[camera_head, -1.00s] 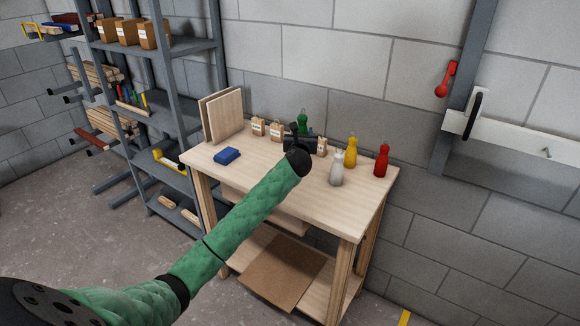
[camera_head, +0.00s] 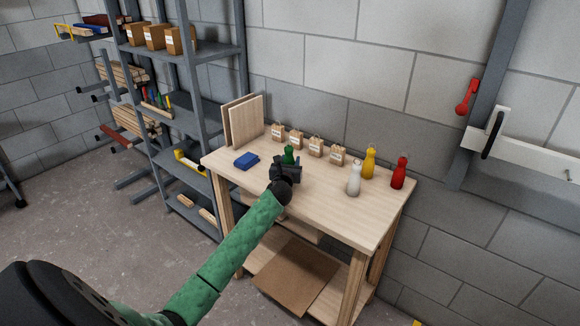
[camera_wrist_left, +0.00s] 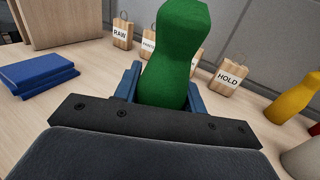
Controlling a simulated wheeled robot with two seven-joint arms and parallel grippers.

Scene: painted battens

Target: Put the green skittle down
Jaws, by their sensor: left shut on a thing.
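The green skittle (camera_head: 289,156) is upright in my left gripper (camera_head: 287,165), over the left-middle part of the wooden workbench (camera_head: 330,208). In the left wrist view the green skittle (camera_wrist_left: 172,60) stands between the blue fingers of my left gripper (camera_wrist_left: 163,88), which is shut on it. Its base is hidden behind the gripper, so I cannot tell whether it touches the bench top. My right gripper is not in view.
A white skittle (camera_head: 354,179), a yellow skittle (camera_head: 368,162) and a red skittle (camera_head: 399,173) stand at the right. Several labelled wooden blocks (camera_head: 316,147) line the back. A blue stack (camera_head: 246,160) lies at the left, near upright boards (camera_head: 246,122). The front right bench top is clear.

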